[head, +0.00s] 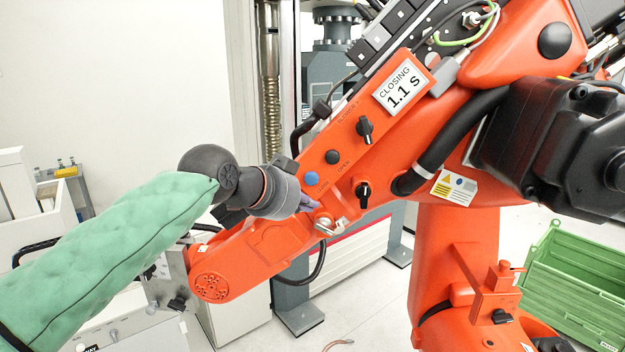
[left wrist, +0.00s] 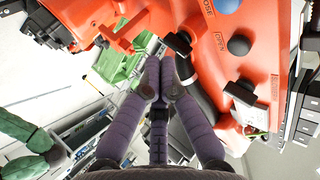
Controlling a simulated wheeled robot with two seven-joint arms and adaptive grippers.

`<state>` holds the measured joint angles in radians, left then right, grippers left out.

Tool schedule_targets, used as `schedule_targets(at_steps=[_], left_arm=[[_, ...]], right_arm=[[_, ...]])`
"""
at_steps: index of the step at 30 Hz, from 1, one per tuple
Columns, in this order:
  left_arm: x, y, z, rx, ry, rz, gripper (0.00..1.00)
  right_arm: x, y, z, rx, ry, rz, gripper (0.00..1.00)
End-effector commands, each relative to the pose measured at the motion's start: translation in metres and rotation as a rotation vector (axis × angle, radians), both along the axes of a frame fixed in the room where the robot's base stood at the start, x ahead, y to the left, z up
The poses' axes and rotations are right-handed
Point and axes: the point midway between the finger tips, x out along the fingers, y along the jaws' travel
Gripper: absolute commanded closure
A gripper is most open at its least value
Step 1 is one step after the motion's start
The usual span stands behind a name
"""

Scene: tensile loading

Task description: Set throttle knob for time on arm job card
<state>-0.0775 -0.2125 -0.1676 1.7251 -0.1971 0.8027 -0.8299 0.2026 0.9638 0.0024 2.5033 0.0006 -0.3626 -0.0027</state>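The job card (head: 403,88) on the orange arm reads "CLOSING 1.1 S". Two black throttle knobs sit on the orange panel below it: the upper knob (head: 365,129) and the lower knob (head: 363,190). The lower knob (left wrist: 180,44) and upper knob (left wrist: 241,93) also show in the left wrist view. My left gripper (head: 312,204) is left of the lower knob, apart from it. In the left wrist view its purple fingers (left wrist: 160,72) lie together at the tips, with nothing seen between them. My right gripper is out of view.
A blue button (head: 311,178) and a dark button (head: 332,157) sit left of the knobs. A metal fitting (head: 331,223) is just below my left gripper. A warning label (head: 454,188) and a green crate (head: 575,285) are to the right.

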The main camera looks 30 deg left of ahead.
Motion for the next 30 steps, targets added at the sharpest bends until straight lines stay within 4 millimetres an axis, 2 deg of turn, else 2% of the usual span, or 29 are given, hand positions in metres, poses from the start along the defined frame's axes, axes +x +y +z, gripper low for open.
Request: schedule_targets(at_steps=[5,21,30], left_arm=[[0.005,0.003,0.000,0.000,0.001,0.001,1.00],[0.061,0.032,0.000,-0.001,0.001,0.003,1.00],[0.077,0.040,0.000,0.000,0.000,0.002,1.00]], right_arm=[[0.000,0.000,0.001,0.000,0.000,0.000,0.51],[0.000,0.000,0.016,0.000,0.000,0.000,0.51],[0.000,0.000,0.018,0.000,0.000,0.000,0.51]])
